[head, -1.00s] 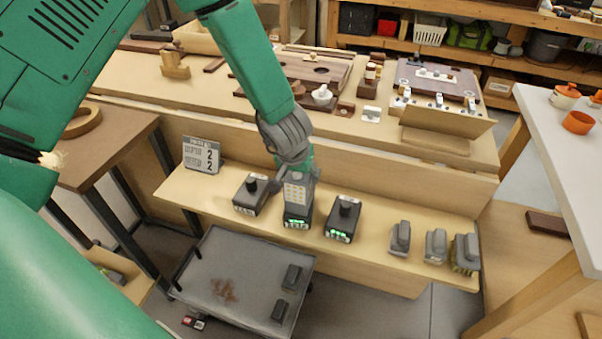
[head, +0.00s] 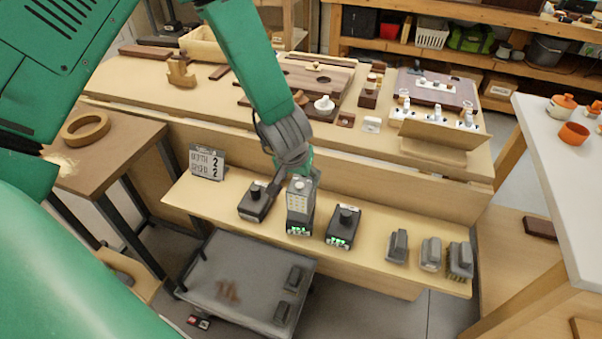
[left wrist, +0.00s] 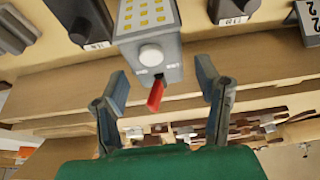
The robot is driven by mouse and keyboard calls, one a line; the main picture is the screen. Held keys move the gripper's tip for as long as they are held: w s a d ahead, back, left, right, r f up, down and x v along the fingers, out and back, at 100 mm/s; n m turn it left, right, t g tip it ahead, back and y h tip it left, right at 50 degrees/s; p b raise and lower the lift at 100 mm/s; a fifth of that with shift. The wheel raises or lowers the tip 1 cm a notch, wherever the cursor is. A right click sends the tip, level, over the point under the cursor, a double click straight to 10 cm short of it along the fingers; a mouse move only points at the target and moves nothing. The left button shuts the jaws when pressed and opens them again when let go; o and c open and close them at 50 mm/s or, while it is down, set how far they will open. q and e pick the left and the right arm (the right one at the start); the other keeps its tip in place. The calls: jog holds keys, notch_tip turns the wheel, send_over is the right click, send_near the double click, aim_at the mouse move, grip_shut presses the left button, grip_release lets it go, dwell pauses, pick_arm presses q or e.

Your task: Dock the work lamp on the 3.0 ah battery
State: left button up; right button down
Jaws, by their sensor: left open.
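The work lamp (head: 299,199), grey with a panel of yellow dots and a pale knob on top, stands upright on the middle battery (head: 299,224), a black block with green lights. The lamp (left wrist: 149,18) also shows in the left wrist view, with a red tab at its lower edge. My left gripper (head: 288,176) is open just behind the lamp. In the wrist view its fingers (left wrist: 168,82) are spread and apart from the lamp. Black batteries stand at the left (head: 257,201) and right (head: 343,225); the right one has green lights. Their capacity labels are unreadable. My right gripper is not in view.
Several grey brush-like blocks (head: 430,254) stand at the shelf's right. A calendar sign (head: 207,162) stands at its left end. A grey cart (head: 235,277) with two dark blocks is below the shelf. The workbench (head: 205,105) behind holds wooden parts.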

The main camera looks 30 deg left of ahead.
pick_arm(q)
jog(key=shift+p+v, duration=2.05)
jog(key=shift+v, duration=0.65)
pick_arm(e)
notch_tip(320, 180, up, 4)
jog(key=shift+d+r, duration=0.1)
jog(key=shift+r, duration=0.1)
